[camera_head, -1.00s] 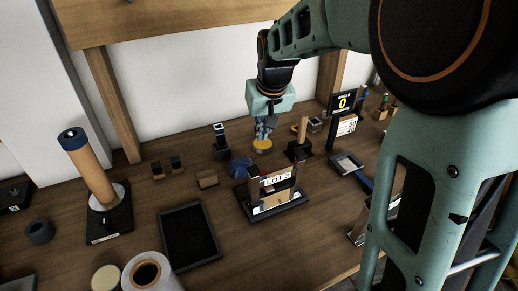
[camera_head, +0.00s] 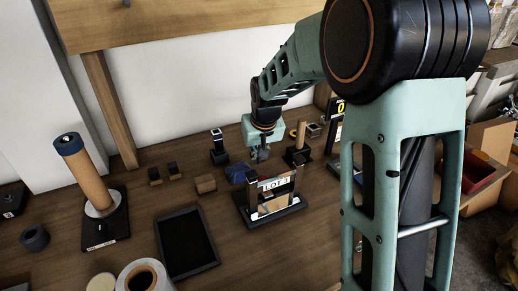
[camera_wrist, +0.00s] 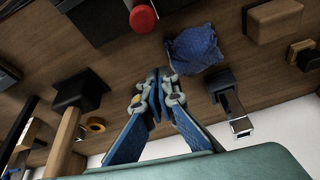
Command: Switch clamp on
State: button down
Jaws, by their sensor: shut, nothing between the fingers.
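My gripper (camera_head: 261,155) is shut and empty, above the back of the wooden bench. In the wrist view its blue fingers (camera_wrist: 160,90) meet at the tips, with bench below them. No part is clearly marked as a clamp or its switch. A framed "LOT 3" stand (camera_head: 277,184) on a black base is in front of my gripper. In the wrist view a red knob (camera_wrist: 143,18) shows at the top, apart from the fingers. A black upright device with a pale top (camera_head: 218,142) stands to the left, also seen in the wrist view (camera_wrist: 238,123).
A crumpled blue cloth (camera_head: 237,173) lies close beside my gripper. A black post base with a wooden rod (camera_head: 300,135) stands to the right. A black tray (camera_head: 187,242), a tall roll on a stand (camera_head: 88,180) and small wooden blocks (camera_head: 205,184) are on the left.

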jog(key=shift+s+d+f, duration=0.15)
jog(key=shift+s, duration=0.45)
jog(key=shift+s+d+f, duration=0.15)
jog(key=shift+s+f, duration=0.05)
jog(key=shift+s, duration=0.45)
jog(key=shift+s+d+f, duration=0.15)
jog(key=shift+s, duration=0.45)
